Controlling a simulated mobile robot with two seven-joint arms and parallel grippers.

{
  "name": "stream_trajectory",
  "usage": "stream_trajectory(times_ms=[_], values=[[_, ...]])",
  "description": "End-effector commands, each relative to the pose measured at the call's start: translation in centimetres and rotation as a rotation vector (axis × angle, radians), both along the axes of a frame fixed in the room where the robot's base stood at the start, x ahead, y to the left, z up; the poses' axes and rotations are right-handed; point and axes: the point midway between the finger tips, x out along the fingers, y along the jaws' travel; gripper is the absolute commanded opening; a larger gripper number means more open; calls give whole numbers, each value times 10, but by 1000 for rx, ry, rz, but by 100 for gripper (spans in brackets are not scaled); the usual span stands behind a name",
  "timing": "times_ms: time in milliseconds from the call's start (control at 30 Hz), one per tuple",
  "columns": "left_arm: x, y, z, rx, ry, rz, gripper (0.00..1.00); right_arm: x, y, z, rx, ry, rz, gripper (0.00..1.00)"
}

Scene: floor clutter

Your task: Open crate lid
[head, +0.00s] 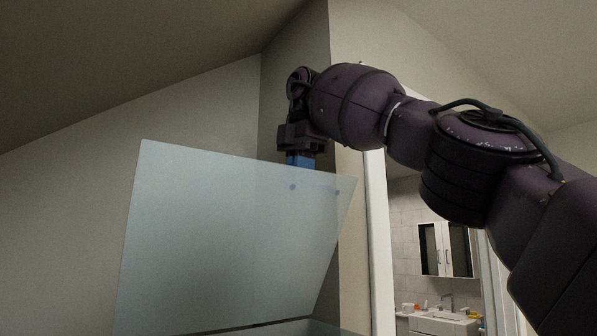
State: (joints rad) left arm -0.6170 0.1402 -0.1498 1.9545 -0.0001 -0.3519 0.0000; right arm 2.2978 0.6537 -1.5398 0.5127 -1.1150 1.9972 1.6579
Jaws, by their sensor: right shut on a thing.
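The crate lid (225,245) is a pale, translucent blue-grey panel. It stands tilted up steeply in the left half of the head view. Part of the crate's rim (275,328) shows at the bottom edge; the rest of the crate is out of view. My right gripper (301,158) is at the lid's top edge, near its right corner. It is shut on a small blue piece at that edge, which I take to be part of the lid. The lid partly hides the fingertips. My left gripper is not in view.
Plain walls and a sloped ceiling surround the lid, with a wall corner (290,95) behind my gripper. To the right a doorway shows a tiled bathroom with a mirror cabinet (446,249) and a sink (443,322). The floor is out of view.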

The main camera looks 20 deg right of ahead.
Motion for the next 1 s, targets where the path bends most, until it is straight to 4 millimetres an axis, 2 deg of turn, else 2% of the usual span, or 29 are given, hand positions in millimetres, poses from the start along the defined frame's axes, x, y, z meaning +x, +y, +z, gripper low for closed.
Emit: stream_trajectory(times_ms=[33,767,800,933,1000], values=[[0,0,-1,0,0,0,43,5,3,-7,-7,10,3,0],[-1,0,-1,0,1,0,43,8,0,-6,-7,11,7,0],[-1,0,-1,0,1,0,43,8,0,-6,-7,11,8,18],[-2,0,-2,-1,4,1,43,8,-1,-4,-6,10,6,38],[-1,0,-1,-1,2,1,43,8,-2,-3,-4,8,5,38]])
